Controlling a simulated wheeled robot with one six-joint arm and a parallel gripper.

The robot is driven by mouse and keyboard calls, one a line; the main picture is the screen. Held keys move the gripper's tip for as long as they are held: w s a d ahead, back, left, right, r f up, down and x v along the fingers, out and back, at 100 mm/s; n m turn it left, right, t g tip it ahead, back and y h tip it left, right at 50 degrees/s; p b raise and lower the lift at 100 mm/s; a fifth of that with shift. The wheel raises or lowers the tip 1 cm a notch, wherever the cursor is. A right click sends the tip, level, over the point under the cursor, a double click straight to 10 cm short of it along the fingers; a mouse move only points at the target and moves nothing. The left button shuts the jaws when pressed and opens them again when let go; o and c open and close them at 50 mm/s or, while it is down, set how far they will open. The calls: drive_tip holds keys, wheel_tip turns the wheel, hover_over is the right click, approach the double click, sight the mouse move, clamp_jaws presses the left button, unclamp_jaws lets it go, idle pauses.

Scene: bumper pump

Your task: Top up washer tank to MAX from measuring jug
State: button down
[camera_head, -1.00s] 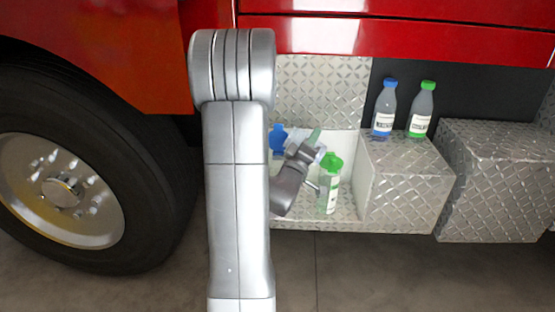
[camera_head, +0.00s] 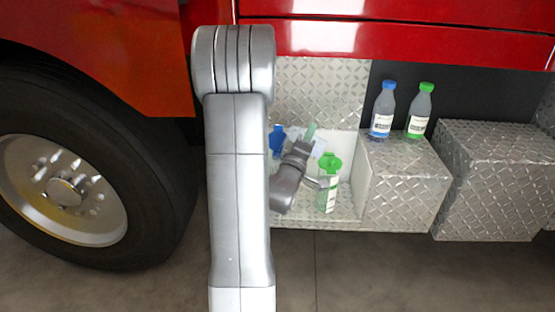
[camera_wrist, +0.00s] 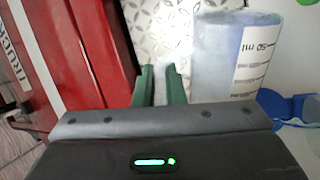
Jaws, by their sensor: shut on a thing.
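The measuring jug (camera_wrist: 235,58), clear with a bluish tint and a "50 ml" scale, stands large beside the green fingers in the wrist view. My gripper (camera_wrist: 160,85) is shut on it, though the exact grip point is hard to see. In the head view my gripper (camera_head: 311,131) is inside the open recess, between a blue-capped tank (camera_head: 277,141) and a green-capped tank (camera_head: 329,190). The blue one is mostly hidden by my arm; its blue part (camera_wrist: 287,106) seems to show in the wrist view. I cannot tell which is the washer tank, nor the liquid levels.
A blue-capped bottle (camera_head: 382,112) and a green-capped bottle (camera_head: 420,112) stand on the diamond-plate step (camera_head: 405,185) right of the recess. A second plated box (camera_head: 495,180) is farther right. The red truck body (camera_head: 400,35) overhangs above; a large wheel (camera_head: 80,180) is left.

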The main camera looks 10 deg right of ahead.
sight(320, 144)
drive_tip(key=shift+r+n+p, duration=1.1)
drive_tip(key=shift+r+p, duration=0.45)
drive_tip(key=shift+r, duration=1.05)
drive_tip(key=f+m+b, duration=0.1)
drive_tip(key=f+b, duration=0.1)
drive_tip(key=s+d+f+m+b, duration=0.1)
drive_tip(key=f+b, duration=0.1)
drive_tip(key=f, duration=0.1)
drive_tip(key=f+m+b, duration=0.2)
drive_tip(key=shift+s+d+f+h, duration=0.3)
drive_tip(key=shift+f, duration=0.1)
drive_tip(key=shift+s+d+r+m+g, duration=0.15)
drive_tip(key=shift+r+m+g, duration=0.1)
drive_tip(key=shift+m+g, duration=0.2)
drive_tip(key=shift+s+d+m+g+h+b, duration=0.15)
drive_tip(key=shift+m+g+h+b, duration=0.2)
drive_tip(key=shift+m, duration=0.5)
drive_tip(key=shift+w+d+m+g+h+b, duration=0.15)
drive_tip(key=shift+m+g+b, duration=0.2)
drive_tip(key=shift+m, duration=0.45)
drive_tip(key=shift+s, duration=0.1)
